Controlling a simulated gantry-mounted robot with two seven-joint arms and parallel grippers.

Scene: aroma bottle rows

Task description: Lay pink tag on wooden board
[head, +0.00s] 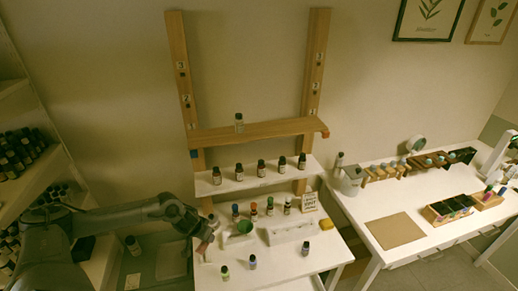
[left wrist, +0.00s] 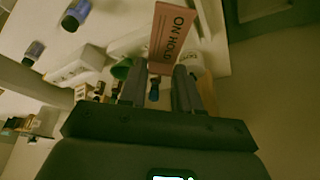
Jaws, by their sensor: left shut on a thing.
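My left gripper (head: 209,228) is at the left edge of the white table in the head view, its arm coming in from the left. In the left wrist view its fingers (left wrist: 159,78) are shut on a pink tag (left wrist: 171,36) marked "ON HOLD", which sticks out past the fingertips. In the head view the tag (head: 204,245) shows as a small pinkish patch below the gripper. A flat tan board (head: 395,230), seemingly the wooden board, lies bare on the right-hand white table, well away from the gripper. My right gripper is not in view.
Several bottles, a green bowl (head: 244,227), a white rack (head: 291,233) and a small sign (head: 309,202) stand on the middle table (head: 290,262). A wooden shelf (head: 262,131) rises behind. Dark boxes (head: 448,209) stand right of the tan board.

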